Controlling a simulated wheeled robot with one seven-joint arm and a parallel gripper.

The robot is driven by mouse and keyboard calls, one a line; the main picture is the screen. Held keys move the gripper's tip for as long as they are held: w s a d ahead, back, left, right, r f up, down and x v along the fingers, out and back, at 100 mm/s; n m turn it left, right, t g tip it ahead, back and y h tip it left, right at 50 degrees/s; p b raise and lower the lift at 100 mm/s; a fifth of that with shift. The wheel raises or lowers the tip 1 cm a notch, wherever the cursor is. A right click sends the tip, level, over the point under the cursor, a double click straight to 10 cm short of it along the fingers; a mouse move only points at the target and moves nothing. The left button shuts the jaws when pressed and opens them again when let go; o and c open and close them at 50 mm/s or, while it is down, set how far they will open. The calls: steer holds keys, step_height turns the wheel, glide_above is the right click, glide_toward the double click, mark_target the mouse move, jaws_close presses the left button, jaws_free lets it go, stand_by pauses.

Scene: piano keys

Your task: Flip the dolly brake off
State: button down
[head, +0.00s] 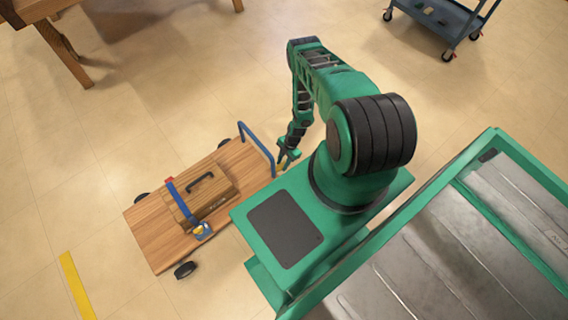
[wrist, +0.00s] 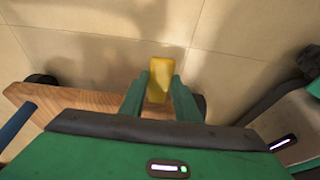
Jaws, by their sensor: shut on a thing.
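The dolly (head: 155,235) is a wooden board on black wheels with a blue push handle (head: 258,148) at its far right end. In the wrist view, the board (wrist: 85,102) shows at the left. A yellow brake lever (wrist: 159,76) stands at the board's edge, between the two green fingers of my gripper (wrist: 163,84). The fingers are shut on the lever. In the head view my gripper (head: 287,156) is low beside the dolly's right end, and the lever there is mostly hidden and too small to read.
A brown case (head: 207,190) with a black handle lies on the dolly under a blue strap (head: 181,202). A yellow floor stripe (head: 76,285) is at lower left. A blue-grey cart (head: 440,18) stands at upper right, a wooden table (head: 62,55) at upper left. Floor between is clear.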

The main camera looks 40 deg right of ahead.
mark_target(281, 165)
steer(key=shift+a+r+h, duration=0.25)
steer(key=shift+r+h, duration=0.1)
steer(key=shift+h, duration=0.4)
steer(key=shift+a+r+h, duration=0.2)
steer(key=shift+r+h, duration=0.1)
steer(key=shift+h, duration=0.45)
steer(key=shift+r+h, duration=0.2)
steer(key=shift+h, duration=0.1)
steer(key=shift+w, duration=0.1)
steer(key=c, duration=1.3)
jaws_free()
steer(key=shift+c, duration=0.2)
steer(key=shift+r, duration=0.1)
step_height(281, 165, up, 11)
steer(key=shift+f, duration=0.2)
